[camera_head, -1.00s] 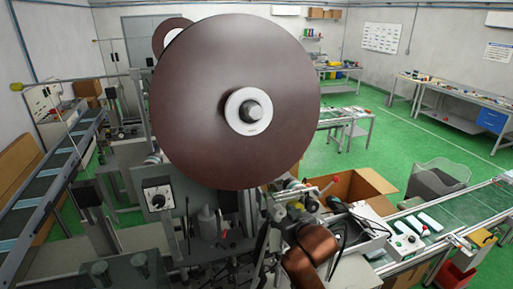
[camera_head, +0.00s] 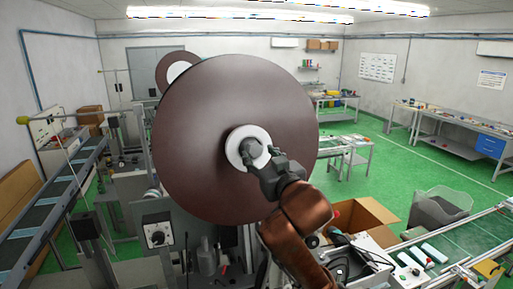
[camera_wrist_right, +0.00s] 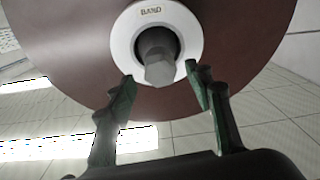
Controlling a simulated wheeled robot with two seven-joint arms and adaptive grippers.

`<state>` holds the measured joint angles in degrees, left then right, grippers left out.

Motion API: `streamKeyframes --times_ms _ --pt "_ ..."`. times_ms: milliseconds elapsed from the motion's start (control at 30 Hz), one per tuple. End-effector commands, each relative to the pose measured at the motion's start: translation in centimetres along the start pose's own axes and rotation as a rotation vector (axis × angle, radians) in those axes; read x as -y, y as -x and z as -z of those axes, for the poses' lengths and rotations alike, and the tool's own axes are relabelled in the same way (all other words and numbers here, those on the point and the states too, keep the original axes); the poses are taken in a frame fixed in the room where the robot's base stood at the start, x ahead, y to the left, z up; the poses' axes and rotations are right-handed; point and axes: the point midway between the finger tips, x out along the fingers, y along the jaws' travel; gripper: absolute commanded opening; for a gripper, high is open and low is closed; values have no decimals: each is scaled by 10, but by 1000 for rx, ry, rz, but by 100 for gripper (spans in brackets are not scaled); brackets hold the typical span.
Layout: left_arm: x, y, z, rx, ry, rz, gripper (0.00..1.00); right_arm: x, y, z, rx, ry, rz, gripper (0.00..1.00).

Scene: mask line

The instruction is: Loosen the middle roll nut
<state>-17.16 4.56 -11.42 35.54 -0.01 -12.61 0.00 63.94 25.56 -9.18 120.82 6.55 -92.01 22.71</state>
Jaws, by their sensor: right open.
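The large brown roll (camera_head: 205,130) stands upright in the middle of the head view. A white hub ring (camera_head: 236,134) sits at its centre. The grey nut (camera_wrist_right: 159,68) sticks out of this ring in the wrist view; in the head view my gripper mostly covers it. My right gripper (camera_head: 256,154) is in front of the hub. In the wrist view its two green-padded fingers (camera_wrist_right: 161,78) are apart and empty, with tips at the lower left and lower right of the nut. They do not appear to touch it. My left gripper is not in view.
A second roll (camera_head: 170,72) shows behind at the upper left. A machine panel with a dial (camera_head: 157,237) is below the large roll. A cardboard box (camera_head: 362,217) and a conveyor (camera_head: 465,240) lie to the right, another conveyor (camera_head: 60,190) to the left.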

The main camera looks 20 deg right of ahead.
Motion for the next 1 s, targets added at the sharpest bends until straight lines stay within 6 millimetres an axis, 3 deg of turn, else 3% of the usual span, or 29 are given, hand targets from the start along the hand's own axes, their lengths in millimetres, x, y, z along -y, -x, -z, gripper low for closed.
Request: streamKeyframes --times_ms 200,533,1000 --pt "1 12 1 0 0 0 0 0 -24 1 2 0 -1 47" --pt "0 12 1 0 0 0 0 0 -28 -1 1 0 0 47" --pt "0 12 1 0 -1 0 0 0 -27 -1 0 0 0 16"
